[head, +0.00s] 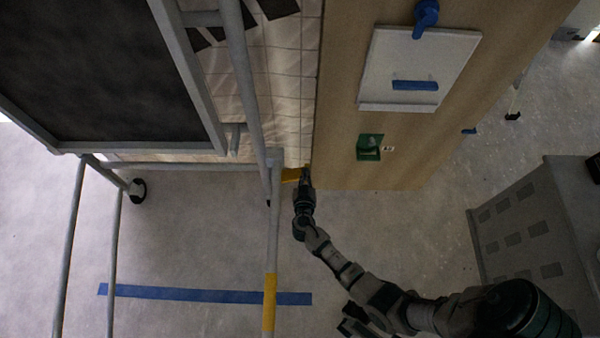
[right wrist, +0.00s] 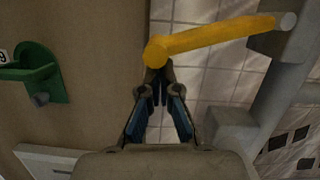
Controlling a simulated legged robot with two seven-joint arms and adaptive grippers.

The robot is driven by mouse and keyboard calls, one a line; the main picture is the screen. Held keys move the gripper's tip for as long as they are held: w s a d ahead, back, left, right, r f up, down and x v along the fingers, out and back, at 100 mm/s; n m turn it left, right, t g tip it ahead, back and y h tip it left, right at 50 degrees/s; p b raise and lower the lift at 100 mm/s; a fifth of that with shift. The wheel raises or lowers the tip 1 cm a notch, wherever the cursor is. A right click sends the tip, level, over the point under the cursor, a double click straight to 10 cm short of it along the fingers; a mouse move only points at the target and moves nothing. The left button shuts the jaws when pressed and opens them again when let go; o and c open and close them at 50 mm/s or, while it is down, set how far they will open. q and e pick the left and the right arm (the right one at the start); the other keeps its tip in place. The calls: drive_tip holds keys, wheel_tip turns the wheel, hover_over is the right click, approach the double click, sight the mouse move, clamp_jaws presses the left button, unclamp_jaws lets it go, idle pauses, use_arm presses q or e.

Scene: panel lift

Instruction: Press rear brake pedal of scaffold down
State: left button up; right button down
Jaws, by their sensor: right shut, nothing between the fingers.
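The yellow brake pedal (head: 291,174) sticks out to the right from a grey scaffold post (head: 274,215), near the wooden panel's lower left corner. In the right wrist view the pedal (right wrist: 215,39) is a yellow bar, with its rounded free end right at my fingertips. My right gripper (head: 306,178) is shut and empty, its tips at the pedal's free end. It also shows in the right wrist view (right wrist: 156,82). I cannot tell whether the tips press on the pedal or only sit close to it.
A wooden wall (head: 400,95) with a white panel (head: 418,68) and a green bracket (head: 369,147) stands right of the pedal. A tiled wall (head: 290,80) is behind the scaffold. Blue tape (head: 200,294) lies on open floor. A grey cabinet (head: 530,225) stands at right.

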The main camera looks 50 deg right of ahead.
idle(0.4)
drive_tip(key=shift+d, duration=0.1)
drive_tip(key=shift+s+d+f+m, duration=0.15)
drive_tip(key=shift+s+f+m, duration=0.1)
drive_tip(key=shift+f+m, duration=0.2)
drive_tip(key=shift+s+d+f+m, duration=0.15)
drive_tip(key=shift+s+f+m, duration=0.05)
drive_tip(key=shift+f+m, duration=0.2)
wheel_tip(320, 180, down, 6)
drive_tip(key=m+t+y, duration=0.1)
drive_tip(key=m, duration=0.2)
drive_tip(key=shift+s+d, duration=0.3)
drive_tip(key=shift+s, duration=0.05)
drive_tip(key=shift+a+f, duration=0.1)
drive_tip(key=shift+f, duration=0.2)
